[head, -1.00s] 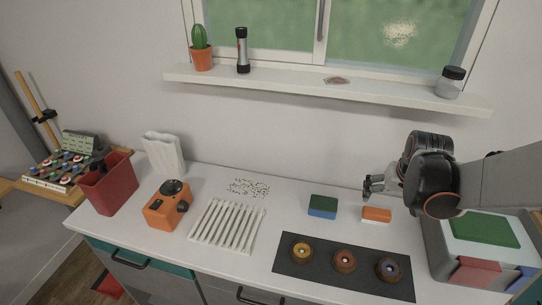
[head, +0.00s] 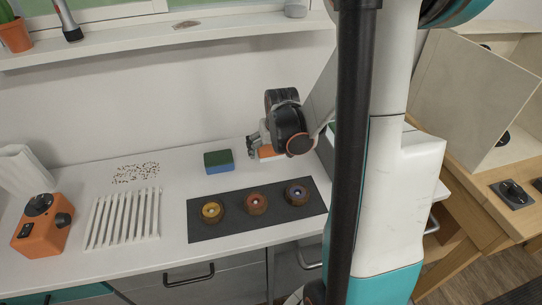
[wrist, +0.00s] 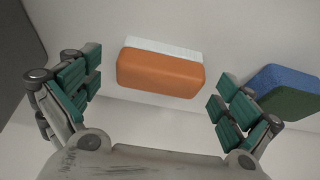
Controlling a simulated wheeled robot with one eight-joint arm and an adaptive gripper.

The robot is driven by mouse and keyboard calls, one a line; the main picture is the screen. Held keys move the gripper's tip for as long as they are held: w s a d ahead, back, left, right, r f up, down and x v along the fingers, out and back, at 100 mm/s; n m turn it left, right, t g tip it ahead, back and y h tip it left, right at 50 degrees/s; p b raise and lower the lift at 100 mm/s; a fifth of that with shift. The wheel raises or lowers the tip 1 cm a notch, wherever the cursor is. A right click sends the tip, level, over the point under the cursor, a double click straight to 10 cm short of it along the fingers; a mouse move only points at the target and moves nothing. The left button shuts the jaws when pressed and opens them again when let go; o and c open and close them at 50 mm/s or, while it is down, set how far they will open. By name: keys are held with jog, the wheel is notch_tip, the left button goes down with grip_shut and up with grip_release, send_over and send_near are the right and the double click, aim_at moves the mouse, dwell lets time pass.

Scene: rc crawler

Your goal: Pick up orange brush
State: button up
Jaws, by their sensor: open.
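The orange brush (wrist: 158,75) is a small block with an orange body and a white bristle side. It lies on the white counter, and in the wrist view it sits ahead of and between my open fingers, with a gap on both sides. In the head view the brush (head: 267,152) is partly hidden behind my gripper (head: 254,145). My gripper (wrist: 155,100) is open and empty, its green-padded fingers spread either side of the brush without visibly touching it.
A green and blue sponge (head: 219,162) lies just left of the brush; it also shows near the right finger in the wrist view (wrist: 287,92). A dark mat (head: 232,229) with three round knobs lies in front. A white slatted rack (head: 123,218) stands farther left.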

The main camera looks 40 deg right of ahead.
aim_at(271, 147)
jog(key=shift+x, duration=0.9)
jog(key=shift+r, duration=0.15)
jog(key=c, duration=1.3)
jog(key=shift+o, duration=0.2)
notch_tip(271, 147, up, 20)
jog(key=p, duration=0.7)
